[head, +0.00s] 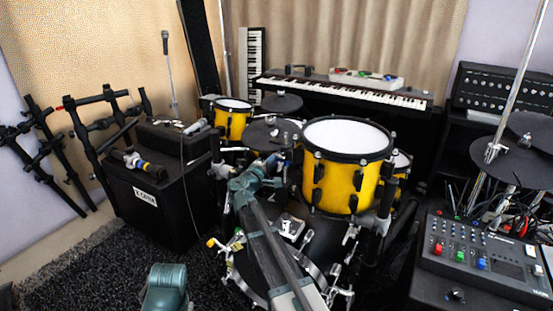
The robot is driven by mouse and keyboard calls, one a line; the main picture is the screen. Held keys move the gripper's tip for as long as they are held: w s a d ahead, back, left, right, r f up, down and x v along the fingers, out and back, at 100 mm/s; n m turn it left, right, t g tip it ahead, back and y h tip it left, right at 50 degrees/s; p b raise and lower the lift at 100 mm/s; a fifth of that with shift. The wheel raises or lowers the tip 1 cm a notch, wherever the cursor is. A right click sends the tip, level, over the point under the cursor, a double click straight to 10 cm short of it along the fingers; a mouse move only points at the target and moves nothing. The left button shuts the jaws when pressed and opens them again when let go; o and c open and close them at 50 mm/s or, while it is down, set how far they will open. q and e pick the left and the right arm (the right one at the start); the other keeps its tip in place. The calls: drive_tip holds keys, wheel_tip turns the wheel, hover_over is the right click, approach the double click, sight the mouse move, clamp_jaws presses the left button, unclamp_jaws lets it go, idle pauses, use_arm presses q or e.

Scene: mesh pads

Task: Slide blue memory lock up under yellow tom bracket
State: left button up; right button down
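The large yellow tom (341,180) with a white head stands over the middle of the drum kit. My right arm reaches up from the bottom centre, and its gripper (277,161) is at the left side of this tom, close to the mounting hardware. A small bluish part shows at the fingertips; it may be the blue memory lock, but it is too small to tell. The tom bracket is mostly hidden by the arm and tom. Whether the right fingers are open or shut does not show. Only a teal part of my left arm shows at the bottom left; its gripper is out of view.
A black amplifier (160,212) stands left of the kit with a clamp with yellow and blue rings (143,164) on top. A smaller yellow tom (232,122) and dark pads (271,133) stand behind. A mixer (484,252) is at right. Dark carpet (85,268) is clear at left.

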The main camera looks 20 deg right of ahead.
drive_tip(key=shift+w+r, duration=0.1)
drive_tip(key=c, duration=0.9)
unclamp_jaws()
drive_tip(key=shift+a, duration=0.1)
drive_tip(key=v, duration=1.3)
drive_tip(key=shift+s+a+r, duration=0.1)
drive_tip(key=shift+s+a, duration=0.1)
drive_tip(key=shift+s, duration=0.2)
